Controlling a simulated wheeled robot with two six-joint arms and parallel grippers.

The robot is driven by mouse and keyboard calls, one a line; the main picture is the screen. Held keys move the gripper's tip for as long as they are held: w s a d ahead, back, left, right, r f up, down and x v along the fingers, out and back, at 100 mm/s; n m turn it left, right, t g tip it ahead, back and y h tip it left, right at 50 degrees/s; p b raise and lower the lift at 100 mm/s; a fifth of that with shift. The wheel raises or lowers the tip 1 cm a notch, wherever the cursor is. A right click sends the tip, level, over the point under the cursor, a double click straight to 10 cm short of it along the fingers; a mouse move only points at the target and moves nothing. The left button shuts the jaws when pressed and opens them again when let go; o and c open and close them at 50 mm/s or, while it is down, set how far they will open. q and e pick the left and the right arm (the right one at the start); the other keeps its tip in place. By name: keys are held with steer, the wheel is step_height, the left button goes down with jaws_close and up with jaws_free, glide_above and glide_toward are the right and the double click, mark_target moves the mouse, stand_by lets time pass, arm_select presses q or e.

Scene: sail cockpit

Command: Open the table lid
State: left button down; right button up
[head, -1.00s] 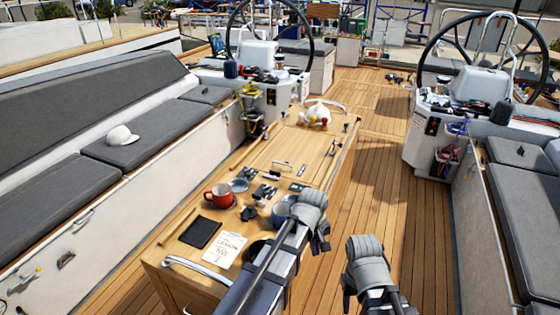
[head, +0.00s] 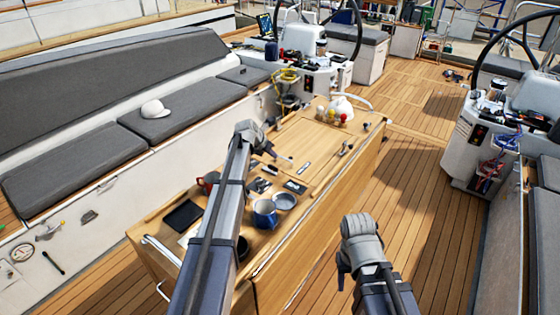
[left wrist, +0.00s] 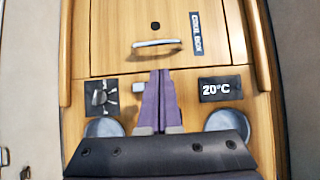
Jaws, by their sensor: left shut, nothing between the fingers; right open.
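The wooden table (head: 268,262) stands in the middle of the cockpit. Its lid (head: 312,143) is a flat wooden panel lying shut and flush in the top; in the left wrist view the lid (left wrist: 115,22) has a "COOL BOX" label, a small dark round spot and a pale bar handle (left wrist: 157,43) near its near edge. My left gripper (head: 284,157) is over the table near that edge. In the left wrist view its purple fingers (left wrist: 161,75) are together and empty, just short of the handle. My right gripper (head: 345,275) hangs right of the table, apart from it; its fingers are hard to make out.
A white object with coloured balls (head: 334,112) is at the far end. A "20°C" display (left wrist: 220,89) lies near the lid.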

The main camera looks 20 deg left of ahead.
arm_select(q)
steer(key=shift+f, duration=0.1)
steer(key=b, duration=0.7)
glide_toward(285, 165)
steer(key=x, duration=0.4)
steer(key=shift+w+f, duration=0.15)
steer(key=shift+f, duration=0.15)
steer(key=shift+w+d+f+b, duration=0.1)
steer(key=shift+w+f+b, duration=0.3)
steer(key=shift+b, duration=0.1)
steer(key=shift+r, duration=0.2)
